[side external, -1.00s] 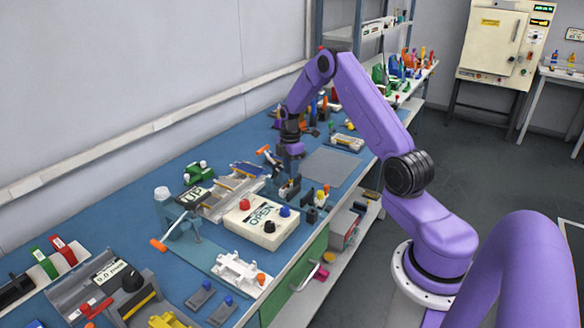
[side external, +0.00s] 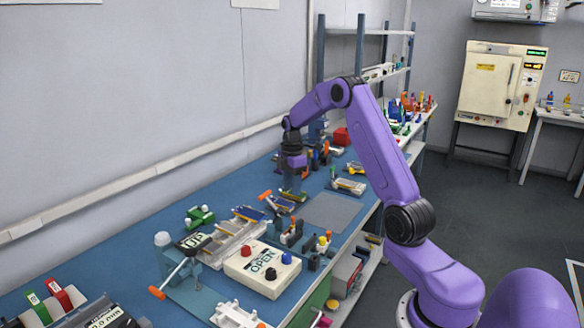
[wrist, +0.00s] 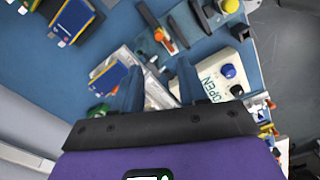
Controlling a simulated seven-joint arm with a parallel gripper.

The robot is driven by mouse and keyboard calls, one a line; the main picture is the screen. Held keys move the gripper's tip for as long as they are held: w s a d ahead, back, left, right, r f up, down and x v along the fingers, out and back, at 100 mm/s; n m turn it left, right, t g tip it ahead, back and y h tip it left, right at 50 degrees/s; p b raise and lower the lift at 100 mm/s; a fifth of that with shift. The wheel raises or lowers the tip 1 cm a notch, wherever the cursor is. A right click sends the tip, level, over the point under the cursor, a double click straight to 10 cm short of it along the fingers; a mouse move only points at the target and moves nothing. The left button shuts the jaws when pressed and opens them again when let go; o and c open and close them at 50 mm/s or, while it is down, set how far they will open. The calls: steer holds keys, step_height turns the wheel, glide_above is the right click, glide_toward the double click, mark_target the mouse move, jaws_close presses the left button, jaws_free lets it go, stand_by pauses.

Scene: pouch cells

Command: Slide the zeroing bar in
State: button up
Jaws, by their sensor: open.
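I cannot tell which piece is the zeroing bar. An orange-tipped bar-like piece (wrist: 163,40) lies on the blue bench ahead of my fingers in the wrist view. In the side view, orange-ended pieces (side external: 265,195) lie on the bench near my gripper (side external: 292,182). My gripper is above the bench, behind the grey mat. In the wrist view my gripper (wrist: 158,88) is open, with nothing held between its two blue fingers. A pale tray (wrist: 157,92) shows below and between them. The white box marked OPEN (side external: 262,268) also shows in the wrist view (wrist: 213,78).
The grey mat (side external: 328,212) is bare. Left of the OPEN box stands a lever device marked UP (side external: 183,262) with an orange handle. Blue-and-yellow pouch cells (wrist: 110,77) lie near my left finger. The wall (side external: 150,130) runs along the back of the bench.

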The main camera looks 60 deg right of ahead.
step_height(320, 180, up, 6)
steer(key=shift+r, duration=0.2)
stand_by(0.4)
steer(key=s+a+r, duration=0.1)
steer(key=s+a, duration=0.2)
steer(key=a, duration=0.6)
steer(key=s+a+r, duration=0.1)
steer(key=s+a, duration=0.3)
steer(key=a, duration=0.5)
steer(key=s+a+r, duration=0.1)
steer(key=s+a, duration=0.2)
steer(key=a, duration=0.6)
steer(key=s+a+f, duration=0.1)
steer(key=s+a, duration=0.1)
steer(key=s, duration=1)
steer(key=s+a+f, duration=0.1)
steer(key=s+a, duration=0.2)
steer(key=s, duration=0.9)
steer(key=shift+f, duration=0.35)
